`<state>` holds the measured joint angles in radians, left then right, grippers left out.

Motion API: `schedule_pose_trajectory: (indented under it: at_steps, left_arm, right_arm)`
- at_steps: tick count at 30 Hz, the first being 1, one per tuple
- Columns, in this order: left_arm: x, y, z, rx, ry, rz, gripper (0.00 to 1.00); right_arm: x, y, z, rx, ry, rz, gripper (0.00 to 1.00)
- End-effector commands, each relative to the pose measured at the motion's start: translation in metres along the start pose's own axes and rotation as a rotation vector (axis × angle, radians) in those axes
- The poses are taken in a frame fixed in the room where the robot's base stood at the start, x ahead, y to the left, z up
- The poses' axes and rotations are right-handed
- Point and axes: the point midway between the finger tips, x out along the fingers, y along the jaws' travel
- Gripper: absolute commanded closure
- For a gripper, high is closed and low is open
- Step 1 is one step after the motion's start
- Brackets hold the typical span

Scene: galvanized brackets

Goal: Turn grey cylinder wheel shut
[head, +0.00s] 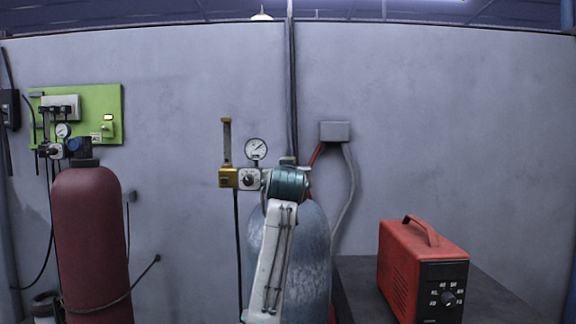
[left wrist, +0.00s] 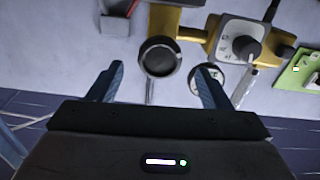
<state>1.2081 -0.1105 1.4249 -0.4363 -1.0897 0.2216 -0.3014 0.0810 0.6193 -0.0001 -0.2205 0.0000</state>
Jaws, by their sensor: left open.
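The grey cylinder (head: 311,262) stands against the wall in the middle of the head view, partly behind my left arm. My arm's teal wrist hides the cylinder's valve wheel there. In the left wrist view, a round dark part with a shiny rim, seemingly the wheel (left wrist: 160,57), shows between the fingers of my left gripper (left wrist: 161,69). The gripper is open, one finger on each side with gaps to the rim. I cannot tell how deep the wheel sits between them. My right gripper is not in view.
A brass regulator with a knob (head: 249,180) and a gauge (head: 256,149) sits close left of my wrist. A dark red cylinder (head: 92,245) and a green panel (head: 112,104) are at the left. A red case (head: 400,268) stands on a dark bench at the right.

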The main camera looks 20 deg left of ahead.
Motion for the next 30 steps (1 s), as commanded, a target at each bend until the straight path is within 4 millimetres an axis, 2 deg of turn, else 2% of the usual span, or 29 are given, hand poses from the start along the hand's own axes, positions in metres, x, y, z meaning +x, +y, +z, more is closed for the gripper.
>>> schedule_pose_trajectory:
  at_steps: [1, 6, 9, 14, 22, 23, 29, 30]
  left_arm:
    - [0.011, 0.0, -0.005, 0.001, -0.004, -0.001, 0.28]
    - [0.04, 0.0, -0.004, 0.001, -0.002, 0.0, 0.28]
    - [0.05, 0.0, -0.003, 0.0, -0.002, 0.0, 0.28]
    - [0.059, 0.0, -0.001, 0.0, 0.0, 0.0, 0.28]
    - [0.06, 0.0, 0.0, -0.001, 0.0, 0.001, 0.28]
    - [0.06, 0.0, 0.0, -0.001, 0.0, 0.001, 0.32]
    - [0.06, 0.0, 0.0, -0.001, 0.0, 0.001, 0.71]
    - [0.06, 0.0, 0.0, -0.001, 0.0, 0.001, 0.73]
  right_arm:
    - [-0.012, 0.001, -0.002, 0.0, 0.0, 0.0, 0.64]
    - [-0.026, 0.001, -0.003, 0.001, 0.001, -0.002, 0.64]
    - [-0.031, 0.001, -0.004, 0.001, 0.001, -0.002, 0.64]
    - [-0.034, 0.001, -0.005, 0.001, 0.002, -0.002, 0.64]
    - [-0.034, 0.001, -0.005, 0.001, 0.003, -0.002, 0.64]
    - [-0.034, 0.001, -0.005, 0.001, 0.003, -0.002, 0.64]
    - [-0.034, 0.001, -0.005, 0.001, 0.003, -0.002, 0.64]
    - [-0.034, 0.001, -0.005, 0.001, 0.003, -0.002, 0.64]
